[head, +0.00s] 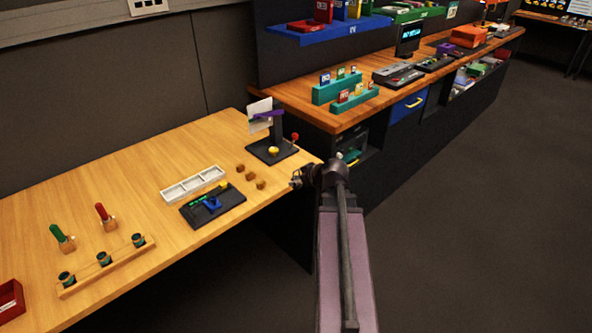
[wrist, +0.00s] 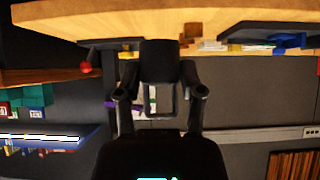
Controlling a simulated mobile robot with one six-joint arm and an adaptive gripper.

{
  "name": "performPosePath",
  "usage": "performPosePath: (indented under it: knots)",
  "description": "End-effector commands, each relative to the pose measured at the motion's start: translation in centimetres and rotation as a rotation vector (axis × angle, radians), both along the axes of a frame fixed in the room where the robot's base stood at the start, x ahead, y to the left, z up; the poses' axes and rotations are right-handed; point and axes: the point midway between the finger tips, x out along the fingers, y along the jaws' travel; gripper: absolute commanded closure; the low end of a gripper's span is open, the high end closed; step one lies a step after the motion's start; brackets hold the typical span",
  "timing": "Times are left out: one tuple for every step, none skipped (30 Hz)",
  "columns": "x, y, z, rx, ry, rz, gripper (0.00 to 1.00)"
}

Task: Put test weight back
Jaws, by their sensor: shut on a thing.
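My gripper (head: 297,180) is at the right end of the wooden table, just off its front edge. In the wrist view my gripper (wrist: 159,72) is shut on a dark, blocky thing (wrist: 160,60), which looks to be the test weight. Its details are too dark to make out. In the head view the held thing is small and mostly lost against the gripper. A black stand (head: 273,152) with a yellow part, a purple bar, a white card and a red knob is at the table's back right, beyond my gripper.
Several small brown blocks (head: 250,176) lie left of my gripper. Left of them are a white three-part tray (head: 194,184) and a black panel (head: 213,208) with blue and green parts. A wooden rack (head: 105,267) and two handled tools are further left. A second bench (head: 349,115) stands behind.

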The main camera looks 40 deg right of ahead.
Motion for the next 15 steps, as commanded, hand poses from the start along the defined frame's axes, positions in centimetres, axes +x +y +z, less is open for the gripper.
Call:
performPosePath:
  knots:
    - [0.1, 0.0, 0.0, 0.0, -0.001, 0.0, 0.91]
    - [0.2, -0.1, 0.0, 0.0, -0.001, 0.0, 0.91]
    - [0.3, -0.2, 0.0, 0.0, -0.001, 0.0, 0.91]
    - [0.4, -0.3, 0.0, 0.0, -0.001, 0.0, 0.91]
    - [0.6, -0.4, -0.1, 0.0, -0.001, 0.0, 0.91]
    - [0.8, -0.6, -0.1, 0.0, -0.001, 0.0, 0.91]
    - [1.0, -0.8, -0.1, 0.0, -0.001, 0.0, 0.91]
    - [1.3, -1.0, -0.2, 0.0, -0.001, 0.0, 0.91]
    - [1.6, -1.3, -0.2, 0.0, -0.001, 0.0, 0.91]
    - [2.0, -1.5, -0.2, 0.0, -0.001, 0.0, 0.91]
    - [2.3, -1.8, -0.3, 0.001, -0.001, 0.001, 0.91]
    - [2.8, -2.2, -0.4, 0.001, -0.001, 0.001, 0.91]
    - [3.3, -2.7, -0.4, 0.001, -0.001, 0.001, 0.91]
    - [3.8, -3.0, -0.5, 0.001, -0.001, 0.001, 0.91]
    - [4.4, -3.5, -0.6, 0.001, -0.001, 0.001, 0.91]
